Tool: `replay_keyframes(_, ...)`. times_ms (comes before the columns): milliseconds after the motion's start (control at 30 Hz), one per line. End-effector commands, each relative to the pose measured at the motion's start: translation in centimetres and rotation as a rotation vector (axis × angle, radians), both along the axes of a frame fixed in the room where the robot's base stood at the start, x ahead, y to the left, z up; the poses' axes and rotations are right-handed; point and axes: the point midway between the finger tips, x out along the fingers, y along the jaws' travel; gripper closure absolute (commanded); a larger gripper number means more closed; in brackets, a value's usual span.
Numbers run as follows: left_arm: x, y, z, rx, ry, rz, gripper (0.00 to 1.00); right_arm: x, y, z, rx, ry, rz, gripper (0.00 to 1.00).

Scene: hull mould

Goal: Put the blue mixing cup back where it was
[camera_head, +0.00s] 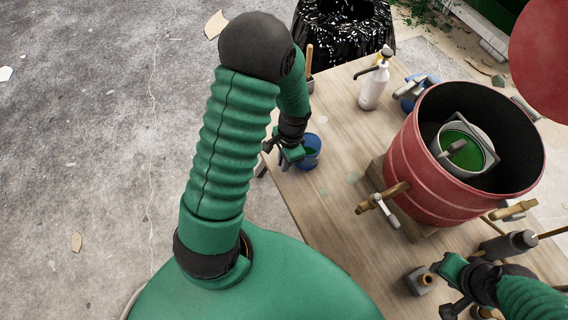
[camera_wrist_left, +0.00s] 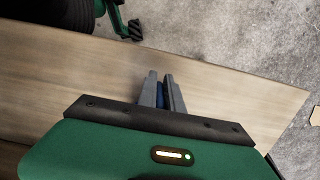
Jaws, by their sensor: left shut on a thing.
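I cannot tell whether the cup touches the table.
A black bag-lined bin (camera_head: 345,35) stands behind. The table is clear in front of the cup.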

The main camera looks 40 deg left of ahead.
Motion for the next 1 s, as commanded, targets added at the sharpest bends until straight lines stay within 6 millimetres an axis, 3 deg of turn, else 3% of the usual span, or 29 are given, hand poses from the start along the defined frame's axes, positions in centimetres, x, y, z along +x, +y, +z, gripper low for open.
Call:
replay_keyframes(300,0.0,0.0,-0.6,0.001,-0.003,0.001,1.0,0.0,0.0,-0.2,0.0,0.0,0.0,0.64)
replay_keyframes(333,0.0,0.0,-0.5,0.001,-0.003,0.001,0.87,0.0,0.0,-0.2,0.0,0.0,0.0,0.64)
replay_keyframes(500,0.1,0.0,-0.5,0.001,-0.003,0.001,0.68,0.0,0.0,-0.2,0.0,0.0,0.0,0.64)
replay_keyframes(833,0.1,0.0,0.1,0.001,-0.004,0.001,0.68,0.0,0.0,0.1,0.0,0.0,0.0,0.64)
replay_keyframes(1000,0.5,-0.1,3.6,0.002,-0.008,0.0,0.68,0.0,0.0,1.4,0.0,0.0,0.0,0.64)
